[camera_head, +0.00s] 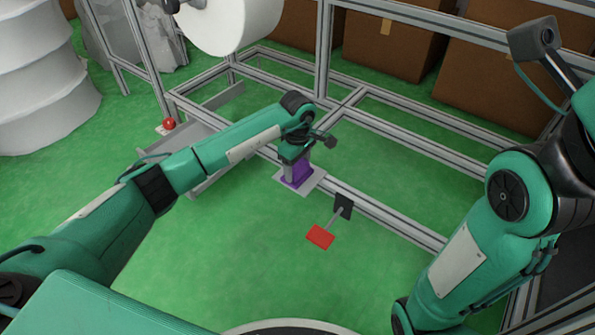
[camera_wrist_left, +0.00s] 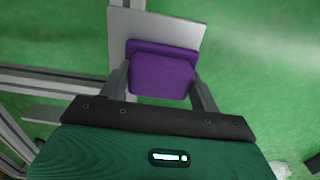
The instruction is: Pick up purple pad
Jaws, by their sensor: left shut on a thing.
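The purple pad (camera_head: 298,176) is at my left gripper (camera_head: 297,163), low beside the metal frame, at a pale plate (camera_head: 312,184). In the left wrist view the purple pad (camera_wrist_left: 162,75) sits between the two fingers of the left gripper (camera_wrist_left: 160,88), which are shut on it. The pale plate (camera_wrist_left: 185,30) shows behind and beyond the pad there. I cannot tell whether the pad still touches the plate. My right arm stands at the right of the head view, but its gripper jaws cannot be made out.
A red pad (camera_head: 320,237) on a dark bracket (camera_head: 344,206) sticks out from the frame, right of the plate. Metal frame rails (camera_head: 385,215) run past the gripper. A red button (camera_head: 168,124) is at the left. A white roll (camera_head: 230,22) hangs above. Open green floor lies in front.

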